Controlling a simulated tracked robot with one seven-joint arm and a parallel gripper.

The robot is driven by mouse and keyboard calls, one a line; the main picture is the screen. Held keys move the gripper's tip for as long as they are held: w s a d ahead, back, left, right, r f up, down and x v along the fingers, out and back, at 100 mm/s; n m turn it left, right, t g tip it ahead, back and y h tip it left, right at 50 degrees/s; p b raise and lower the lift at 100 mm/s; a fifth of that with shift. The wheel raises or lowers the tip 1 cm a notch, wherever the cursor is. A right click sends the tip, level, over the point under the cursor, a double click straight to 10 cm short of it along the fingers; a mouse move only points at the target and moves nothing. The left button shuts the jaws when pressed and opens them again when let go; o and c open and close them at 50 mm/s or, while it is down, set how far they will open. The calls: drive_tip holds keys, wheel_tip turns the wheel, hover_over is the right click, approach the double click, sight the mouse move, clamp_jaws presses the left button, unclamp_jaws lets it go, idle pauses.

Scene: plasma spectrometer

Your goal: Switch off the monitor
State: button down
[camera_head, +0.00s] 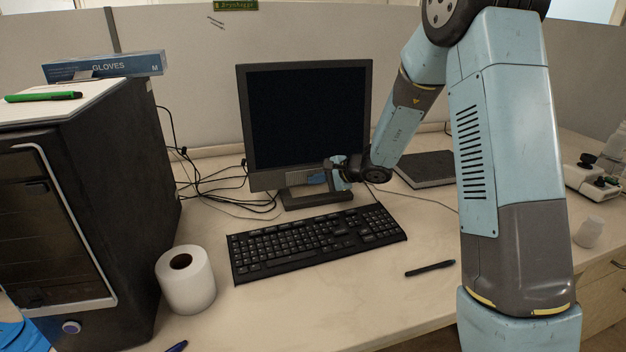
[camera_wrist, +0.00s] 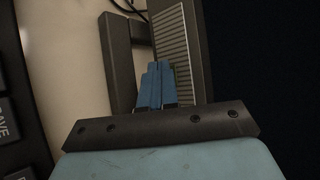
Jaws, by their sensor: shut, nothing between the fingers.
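The monitor (camera_head: 305,112) stands at the back of the desk with a dark screen and a grey frame. Its lower bezel has a ribbed strip, which also shows in the wrist view (camera_wrist: 172,45). My gripper (camera_head: 316,179) is at the monitor's lower bezel, right of its middle. In the wrist view its blue fingers (camera_wrist: 156,82) are shut together with nothing between them, their tips over or close to the ribbed strip. I cannot tell whether they touch it. A power button is not clearly visible; my fingers may cover part of the bezel.
A black keyboard (camera_head: 315,240) lies in front of the monitor. A paper roll (camera_head: 186,280) and a large black instrument (camera_head: 120,170) are at the left. Cables (camera_head: 215,183) lie left of the monitor stand. A pen (camera_head: 430,268) and a dark notebook (camera_head: 425,168) are at the right.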

drive_tip(key=shift+s, duration=0.1)
drive_tip(key=shift+s+d+r, duration=0.1)
drive_tip(key=shift+s+d, duration=0.1)
drive_tip(key=shift+s, duration=0.45)
drive_tip(key=shift+s+d+r, duration=0.1)
drive_tip(key=shift+s+d, duration=0.15)
drive_tip(key=shift+s, duration=0.55)
drive_tip(key=shift+s+d+r, duration=0.1)
drive_tip(key=shift+s+d, duration=0.1)
drive_tip(key=shift+s, duration=0.6)
drive_tip(key=shift+s+d+r, duration=0.1)
drive_tip(key=shift+s+d, duration=0.15)
drive_tip(key=shift+s, duration=0.55)
